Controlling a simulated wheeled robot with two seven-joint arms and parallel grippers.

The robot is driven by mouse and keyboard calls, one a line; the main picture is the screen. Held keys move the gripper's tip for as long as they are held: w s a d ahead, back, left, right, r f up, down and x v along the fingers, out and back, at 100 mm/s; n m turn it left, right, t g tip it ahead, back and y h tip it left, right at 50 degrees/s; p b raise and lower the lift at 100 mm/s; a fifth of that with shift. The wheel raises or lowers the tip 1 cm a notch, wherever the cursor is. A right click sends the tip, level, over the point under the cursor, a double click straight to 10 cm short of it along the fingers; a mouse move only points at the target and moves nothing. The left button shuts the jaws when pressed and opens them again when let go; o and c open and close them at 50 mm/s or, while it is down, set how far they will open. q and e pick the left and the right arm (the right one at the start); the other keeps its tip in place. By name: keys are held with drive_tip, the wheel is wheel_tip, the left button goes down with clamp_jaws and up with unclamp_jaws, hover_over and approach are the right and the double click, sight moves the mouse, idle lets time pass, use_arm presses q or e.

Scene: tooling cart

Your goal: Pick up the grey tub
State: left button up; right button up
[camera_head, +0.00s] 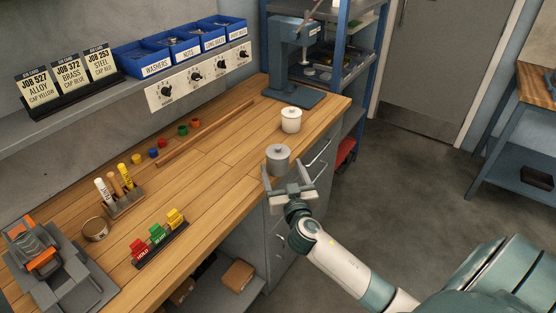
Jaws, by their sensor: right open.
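Nothing shows held in the gripper. My left gripper is not in the picture.
A blue press (293,75) is at the bench's far end. Coloured tags (157,236), a marker holder (122,203) and a grey-orange vise (45,262) stand on the left. The bench middle is mostly clear.

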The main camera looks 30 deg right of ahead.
sight(281, 165)
drive_tip(key=p+x, duration=0.1)
drive_tip(key=x, duration=0.3)
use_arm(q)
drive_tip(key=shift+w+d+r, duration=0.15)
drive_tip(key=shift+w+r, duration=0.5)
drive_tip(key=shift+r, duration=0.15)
use_arm(e)
drive_tip(key=shift+w, duration=0.1)
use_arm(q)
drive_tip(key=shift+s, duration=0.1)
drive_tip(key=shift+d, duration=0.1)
use_arm(e)
drive_tip(key=shift+w+d, duration=0.1)
drive_tip(key=shift+w, duration=0.1)
drive_tip(key=shift+w+d+p, duration=0.2)
drive_tip(key=shift+w+p, duration=0.35)
drive_tip(key=shift+w, duration=0.05)
drive_tip(key=x, duration=0.1)
drive_tip(key=p+x, duration=0.1)
drive_tip(key=shift+w+d+f, duration=0.15)
drive_tip(key=shift+w+f, duration=0.1)
drive_tip(key=shift+w+d+f, duration=0.15)
drive_tip(key=shift+w, duration=0.3)
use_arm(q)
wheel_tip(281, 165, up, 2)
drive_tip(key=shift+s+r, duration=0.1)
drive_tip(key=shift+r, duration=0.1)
